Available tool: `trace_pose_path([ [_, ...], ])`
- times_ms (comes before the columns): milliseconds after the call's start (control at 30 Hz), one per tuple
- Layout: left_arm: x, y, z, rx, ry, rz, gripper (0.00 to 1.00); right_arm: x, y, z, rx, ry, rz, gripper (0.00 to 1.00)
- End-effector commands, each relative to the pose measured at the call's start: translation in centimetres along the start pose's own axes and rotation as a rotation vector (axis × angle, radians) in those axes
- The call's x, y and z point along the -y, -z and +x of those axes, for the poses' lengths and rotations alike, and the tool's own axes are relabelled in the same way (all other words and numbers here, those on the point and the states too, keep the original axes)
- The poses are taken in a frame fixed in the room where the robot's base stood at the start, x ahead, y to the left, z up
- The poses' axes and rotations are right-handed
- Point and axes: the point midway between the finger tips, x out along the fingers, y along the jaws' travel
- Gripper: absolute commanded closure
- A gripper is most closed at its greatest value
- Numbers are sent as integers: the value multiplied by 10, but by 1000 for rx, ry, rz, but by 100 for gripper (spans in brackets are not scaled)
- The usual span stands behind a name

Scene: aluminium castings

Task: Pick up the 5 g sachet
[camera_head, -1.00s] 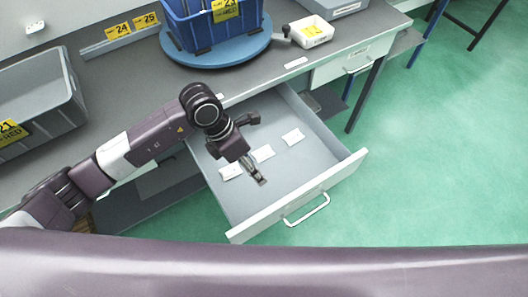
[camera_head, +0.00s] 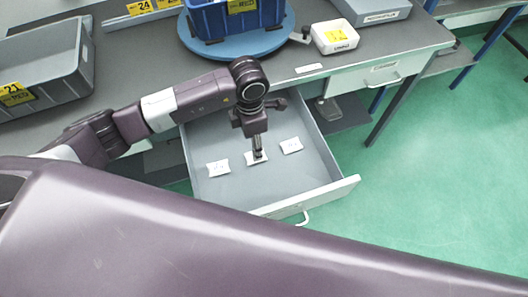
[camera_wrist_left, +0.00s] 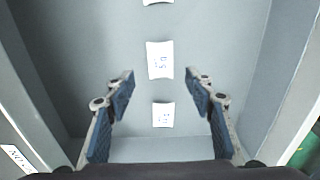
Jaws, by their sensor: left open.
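Three white sachets lie in a row on the floor of the open grey drawer (camera_head: 240,190): a left one (camera_head: 218,168), a middle one (camera_head: 251,160) and a right one (camera_head: 291,145). Their print is too small to tell which is 5 g. My left gripper (camera_head: 257,156) points down over the middle sachet and partly hides it. In the left wrist view the gripper (camera_wrist_left: 160,88) is open and empty. There one sachet (camera_wrist_left: 160,60) lies just beyond the fingertips, another (camera_wrist_left: 163,115) lies between the fingers, and a third (camera_wrist_left: 158,2) is cut by the top edge.
The drawer's walls and front panel (camera_head: 310,199) surround the gripper. On the bench above stand a grey bin (camera_head: 45,65), a blue bin on a round blue turntable (camera_head: 237,48), a white tub (camera_head: 335,38) and a grey box (camera_head: 378,12). The drawer floor around the sachets is clear.

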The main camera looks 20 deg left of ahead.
Motion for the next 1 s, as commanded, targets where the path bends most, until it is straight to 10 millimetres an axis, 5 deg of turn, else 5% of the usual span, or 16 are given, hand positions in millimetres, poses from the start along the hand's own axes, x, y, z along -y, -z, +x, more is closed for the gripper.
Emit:
trace_pose_path([
  [333, 3, -5, 41, -2, 4, -1, 51, 29, -1, -18, 4, 33, 6, 75],
  [500, 2, -5, 61, -2, 2, 0, 51, 23, -2, -20, 5, 27, 3, 75],
  [767, 1, -5, 64, 0, 0, 1, 51, 13, -2, -19, 6, 15, 3, 75],
  [1000, 1, -5, 64, 0, 0, 1, 76, 12, -1, -19, 4, 14, 4, 75],
])
